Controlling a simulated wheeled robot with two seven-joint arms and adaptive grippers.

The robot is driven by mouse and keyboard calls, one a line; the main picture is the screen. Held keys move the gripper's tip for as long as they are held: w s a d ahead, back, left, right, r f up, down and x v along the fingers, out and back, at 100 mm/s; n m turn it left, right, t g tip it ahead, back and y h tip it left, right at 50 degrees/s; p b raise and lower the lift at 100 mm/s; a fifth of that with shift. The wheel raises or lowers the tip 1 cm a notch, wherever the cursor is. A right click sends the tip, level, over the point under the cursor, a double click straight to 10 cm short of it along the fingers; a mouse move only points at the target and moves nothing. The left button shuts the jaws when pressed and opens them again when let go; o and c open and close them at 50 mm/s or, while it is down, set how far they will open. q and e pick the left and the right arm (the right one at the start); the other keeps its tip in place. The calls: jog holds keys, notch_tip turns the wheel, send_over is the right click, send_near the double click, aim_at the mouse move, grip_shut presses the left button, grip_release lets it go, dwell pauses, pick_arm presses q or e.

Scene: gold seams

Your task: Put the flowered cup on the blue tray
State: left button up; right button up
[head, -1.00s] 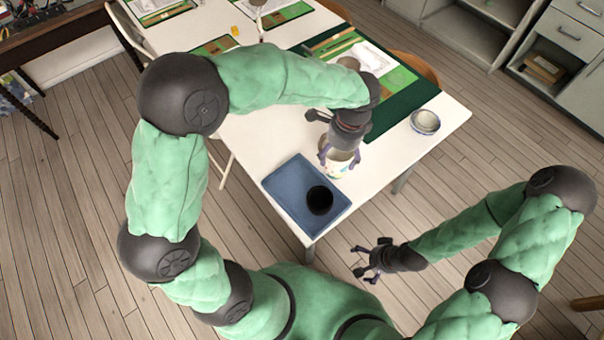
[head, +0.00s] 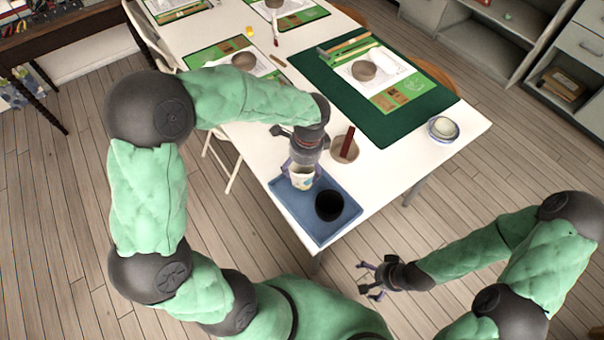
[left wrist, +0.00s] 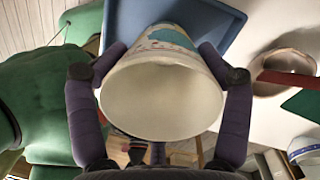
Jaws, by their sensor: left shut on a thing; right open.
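The flowered cup (head: 303,178) is pale with coloured patterning. My left gripper (head: 303,168) is shut on it and holds it over the back left part of the blue tray (head: 293,209). In the left wrist view the cup (left wrist: 161,95) sits between the two fingers, its pale open mouth facing the camera and the tray (left wrist: 205,22) behind it. I cannot tell whether the cup touches the tray. A black round cup (head: 329,206) stands on the tray's right part. My right gripper (head: 372,280) is open and empty, beyond the table's front edge over the floor.
A round beige dish with a dark red block (head: 346,145) is just right of my left gripper. A white bowl on a saucer (head: 443,129) stands near the right table edge. A green mat (head: 405,128) with craft pieces lies behind. White table (head: 391,179) is clear right of the tray.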

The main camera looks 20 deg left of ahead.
pick_arm(q)
jog(key=shift+f, duration=1.1)
jog(key=shift+f+b, duration=0.15)
jog(key=shift+b, duration=0.15)
jog(key=o, duration=1.3)
jog(key=r+p, duration=0.1)
jog(key=r, duration=0.3)
jog(key=r+p, duration=0.2)
jog(key=r, duration=0.2)
jog(key=d+r+p, duration=0.1)
jog(key=r, duration=0.3)
jog(key=shift+w+d+r+p, duration=0.1)
jog(key=shift+w+p, duration=0.2)
jog(key=shift+p, duration=0.1)
